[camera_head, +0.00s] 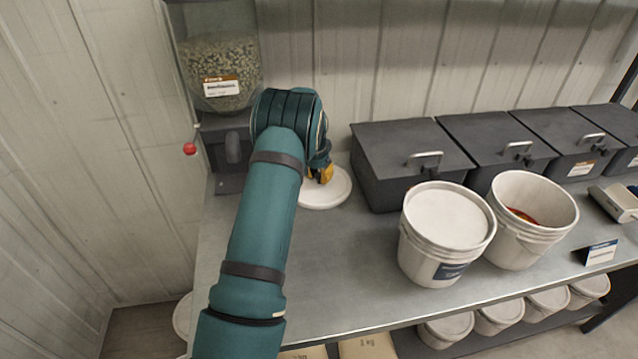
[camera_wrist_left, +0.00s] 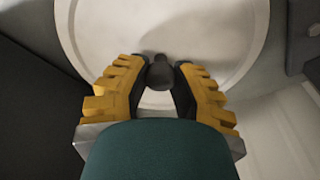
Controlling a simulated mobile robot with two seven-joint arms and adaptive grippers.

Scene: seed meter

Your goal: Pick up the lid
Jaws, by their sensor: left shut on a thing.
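The lid (camera_head: 338,193) is a round white disc at the bench's back left, beside the seed dispenser. It also fills the upper part of the left wrist view (camera_wrist_left: 105,45), with a small dark knob (camera_wrist_left: 160,73) at its middle. My left gripper (camera_head: 322,176) is over the lid, and its yellow-padded fingers (camera_wrist_left: 160,80) are shut on the knob. The arm hides part of the lid in the head view. Whether the lid touches the bench is hard to tell. My right gripper is not in view.
The seed dispenser (camera_head: 220,85) with a red-knobbed lever (camera_head: 190,148) stands left of the lid. Dark lidded bins (camera_head: 405,160) line the back right. A closed white bucket (camera_head: 445,225) and an open one (camera_head: 535,205) stand in front. The bench (camera_head: 340,260) is clear at front left.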

